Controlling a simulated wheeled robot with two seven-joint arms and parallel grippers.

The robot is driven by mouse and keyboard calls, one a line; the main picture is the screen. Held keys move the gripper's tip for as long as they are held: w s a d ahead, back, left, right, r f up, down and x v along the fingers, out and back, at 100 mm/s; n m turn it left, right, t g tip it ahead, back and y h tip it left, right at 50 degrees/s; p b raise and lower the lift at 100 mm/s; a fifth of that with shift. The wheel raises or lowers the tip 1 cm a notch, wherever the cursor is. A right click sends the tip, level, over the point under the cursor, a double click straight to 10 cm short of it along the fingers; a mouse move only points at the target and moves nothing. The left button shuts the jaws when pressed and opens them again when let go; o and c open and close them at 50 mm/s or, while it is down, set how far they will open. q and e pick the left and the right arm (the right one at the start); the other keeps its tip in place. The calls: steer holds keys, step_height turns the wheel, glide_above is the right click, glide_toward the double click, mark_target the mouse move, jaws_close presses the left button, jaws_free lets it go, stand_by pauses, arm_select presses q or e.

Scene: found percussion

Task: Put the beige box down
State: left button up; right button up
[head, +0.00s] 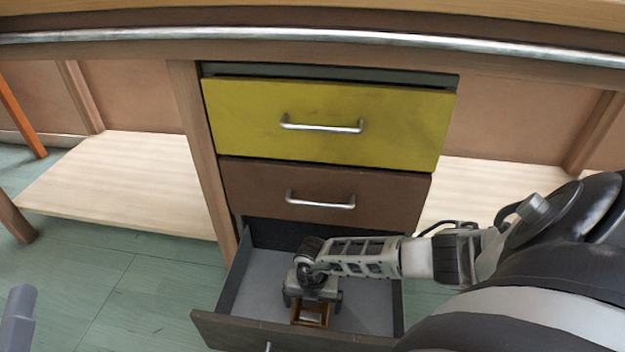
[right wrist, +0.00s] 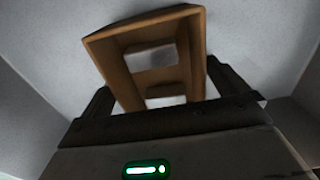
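The box (head: 311,314) is an open, orange-brown wooden frame inside the open bottom drawer (head: 371,291). My right gripper (head: 312,298) reaches down into the drawer, with its fingers at the box's two sides. In the right wrist view, the box (right wrist: 196,52) sits between the two dark fingers of the gripper (right wrist: 160,83), which look closed on it. Any thin gap at the fingers is too small to tell. Whether the box touches the drawer floor is unclear. Of my left arm, only a grey part shows at the lower left edge; its gripper fingers are not visible.
Above the open drawer are a brown drawer (head: 320,181) and a yellow drawer (head: 245,117), each with a metal handle. A worktop with a metal rail (head: 300,34) runs above. Pale shelves (head: 135,180) flank the drawers. The drawer floor left of the box is clear.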

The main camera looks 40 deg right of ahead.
steer(key=shift+r, duration=0.15)
arm_select(q)
step_height(320, 180, down, 6)
steer(key=s+n+g+y+p, duration=0.2)
steer(key=n+g+p, duration=0.1)
steer(key=g+p, duration=0.1)
steer(key=shift+s+d+p, duration=0.2)
steer(key=shift+d+p, duration=0.15)
arm_select(e)
step_height(320, 180, up, 8)
steer(key=shift+f, duration=0.25)
